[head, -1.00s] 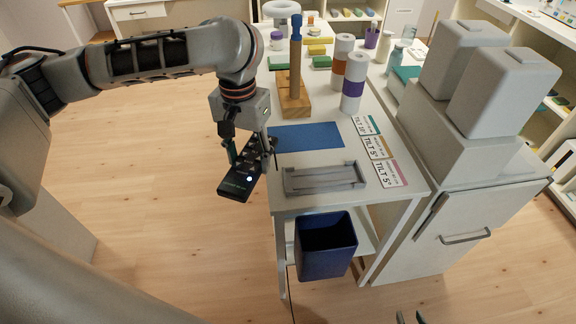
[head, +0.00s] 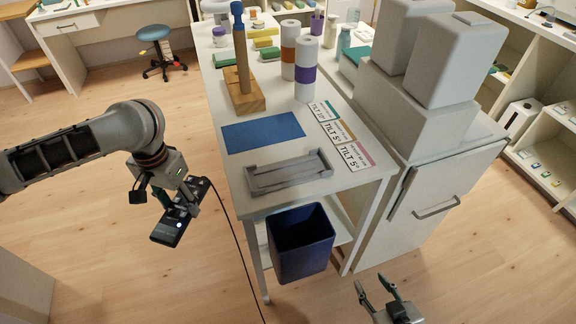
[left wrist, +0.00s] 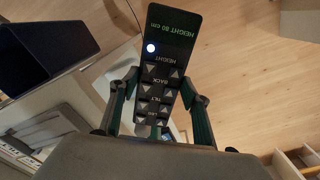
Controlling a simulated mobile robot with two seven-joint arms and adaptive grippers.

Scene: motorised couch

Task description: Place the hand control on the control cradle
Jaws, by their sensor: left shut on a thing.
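The hand control (head: 176,215) is a dark handset with arrow buttons, a lit white-blue spot and a green display reading "HEIGHT 80 cm" in the left wrist view (left wrist: 168,60). My left gripper (head: 180,197) is shut on it and holds it in the air left of the table, over the floor. The control cradle (head: 288,174) is a grey shallow tray near the table's front edge, empty, to the right of the handset and apart from it. My right gripper (head: 380,296) is open and empty at the bottom, in front of the white cabinet.
The white table (head: 235,187) also bears a blue mat (head: 262,132), tilt cards (head: 344,140), a wooden stand (head: 243,92) and two rolls. A dark cord runs down beside the handset.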

